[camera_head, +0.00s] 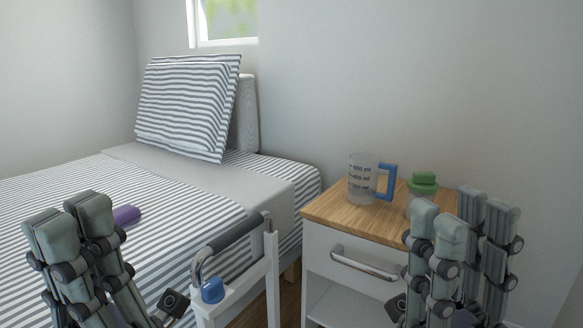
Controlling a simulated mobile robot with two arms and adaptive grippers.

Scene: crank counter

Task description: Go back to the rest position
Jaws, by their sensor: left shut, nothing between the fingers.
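My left gripper (75,222) is at the lower left, in front of the bed, with its fingers pointing up and close together. It is shut and empty. My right gripper (461,222) is at the lower right, in front of the nightstand, with its fingers also pointing up. A gap shows between its finger pairs, and I see nothing held in it. It partly covers the nightstand's front and the lower part of a green-lidded container (423,181).
A wooden-topped nightstand (325,207) bears a clear measuring cup (362,182) with a blue handle. A white bed rail (272,280) with a dark grip stands between my grippers. A purple object (127,214) lies on the striped bed (185,235), partly hidden. A striped pillow (190,105) leans behind.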

